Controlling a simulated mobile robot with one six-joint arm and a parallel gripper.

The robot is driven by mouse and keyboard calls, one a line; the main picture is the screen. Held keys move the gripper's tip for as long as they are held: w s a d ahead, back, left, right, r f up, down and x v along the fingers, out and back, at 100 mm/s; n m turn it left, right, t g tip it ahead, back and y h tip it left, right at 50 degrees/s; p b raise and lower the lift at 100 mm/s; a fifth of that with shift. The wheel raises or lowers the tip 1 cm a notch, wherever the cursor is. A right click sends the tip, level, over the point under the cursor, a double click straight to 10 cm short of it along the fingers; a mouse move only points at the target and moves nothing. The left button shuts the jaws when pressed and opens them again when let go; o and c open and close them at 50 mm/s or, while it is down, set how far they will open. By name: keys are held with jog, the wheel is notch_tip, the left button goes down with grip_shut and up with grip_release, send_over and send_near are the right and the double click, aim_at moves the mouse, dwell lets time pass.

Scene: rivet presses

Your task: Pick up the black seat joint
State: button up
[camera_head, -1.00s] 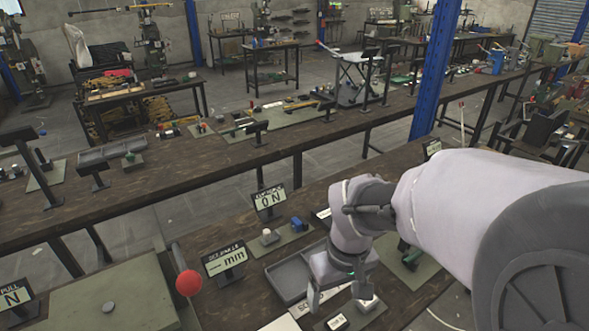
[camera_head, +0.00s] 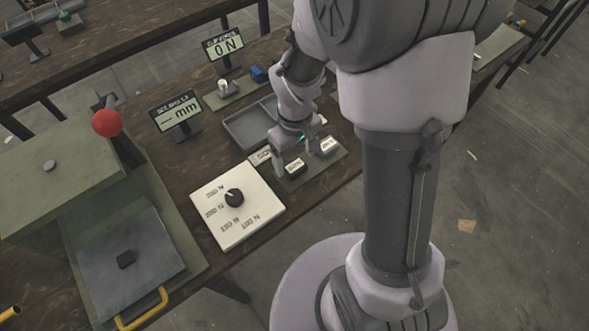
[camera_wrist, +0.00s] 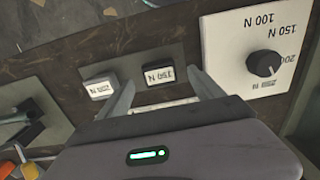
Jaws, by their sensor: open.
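My gripper (camera_head: 296,158) is open, well to the right of that block, low over a mat with two small blocks labelled in N. In the wrist view my gripper (camera_wrist: 165,88) has its fingers apart, with one labelled block (camera_wrist: 159,76) showing between the tips. Whether the fingers touch it I cannot tell.
The press (camera_head: 60,165) has a red ball lever (camera_head: 107,123) and a yellow handle (camera_head: 141,310). A white dial box (camera_head: 237,205) stands between it and my gripper. A grey tray (camera_head: 236,133) and two display signs (camera_head: 178,112) are behind. Open floor lies right.

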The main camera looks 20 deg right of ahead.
aim_at(294, 166)
notch_tip(294, 166, down, 3)
jog(key=shift+w+f+b, duration=0.1)
jog(key=shift+w+b, duration=0.05)
jog(key=shift+b, duration=0.3)
jog(key=shift+r, duration=0.2)
jog(key=shift+c, duration=0.5)
jog(key=c, duration=1.3)
jog(key=shift+c, duration=0.3)
jog(key=shift+r, duration=0.1)
